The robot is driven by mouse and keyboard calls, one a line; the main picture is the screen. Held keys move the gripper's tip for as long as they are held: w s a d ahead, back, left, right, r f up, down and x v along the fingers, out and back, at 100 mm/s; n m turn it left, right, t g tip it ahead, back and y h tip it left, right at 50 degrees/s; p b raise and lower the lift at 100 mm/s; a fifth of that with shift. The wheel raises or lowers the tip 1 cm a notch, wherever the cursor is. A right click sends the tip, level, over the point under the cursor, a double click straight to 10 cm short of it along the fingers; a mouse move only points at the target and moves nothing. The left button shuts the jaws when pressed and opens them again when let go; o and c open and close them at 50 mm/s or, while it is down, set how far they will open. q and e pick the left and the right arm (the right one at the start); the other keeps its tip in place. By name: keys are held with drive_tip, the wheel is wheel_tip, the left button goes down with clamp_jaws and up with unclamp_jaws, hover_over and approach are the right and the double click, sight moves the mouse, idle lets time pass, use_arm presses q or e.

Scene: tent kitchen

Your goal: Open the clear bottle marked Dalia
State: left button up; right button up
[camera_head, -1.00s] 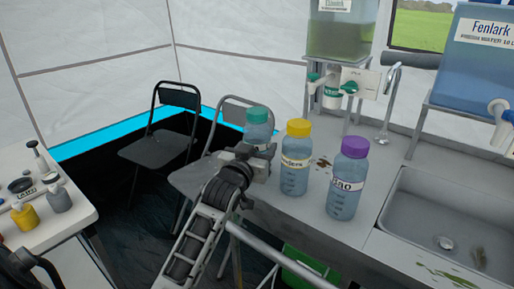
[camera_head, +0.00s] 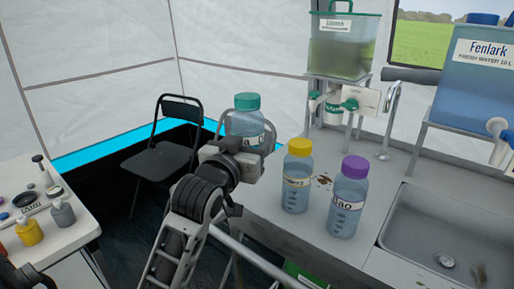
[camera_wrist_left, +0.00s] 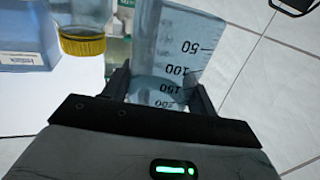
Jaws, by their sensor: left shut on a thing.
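A clear bottle with a teal cap (camera_head: 247,121) is held upright in my left gripper (camera_head: 240,150), whose fingers close around its lower body. It appears raised above the counter's left end, and its cap is on. Its label is mostly hidden by the gripper, so I cannot read the name. In the left wrist view the held bottle (camera_wrist_left: 178,48) shows graduation marks between the fingers (camera_wrist_left: 160,90). A yellow-capped bottle (camera_head: 296,177) and a purple-capped bottle (camera_head: 347,197) stand closed on the counter. The purple one's label is only partly readable.
The counter (camera_head: 290,225) has a sink (camera_head: 440,235) at right. A green-tinted tank (camera_head: 342,50) and a blue Fenlark tank (camera_head: 480,85) stand behind. A side table (camera_head: 60,245) with small bottles is at left. A black chair (camera_head: 165,150) stands on the floor.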

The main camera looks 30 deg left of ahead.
use_arm(q)
drive_tip(key=s+d+r+p, duration=0.1)
drive_tip(key=s+r+p, duration=0.1)
drive_tip(key=s, duration=0.4)
drive_tip(key=shift+d+r+p, duration=0.4)
drive_tip(key=shift+p, duration=0.1)
use_arm(e)
drive_tip(key=shift+s+d+r, duration=0.2)
drive_tip(key=shift+d+r, duration=0.05)
use_arm(q)
drive_tip(key=shift+o, duration=0.8)
drive_tip(key=c, duration=0.5)
drive_tip(key=shift+c, duration=0.2)
use_arm(e)
drive_tip(key=shift+r, duration=0.1)
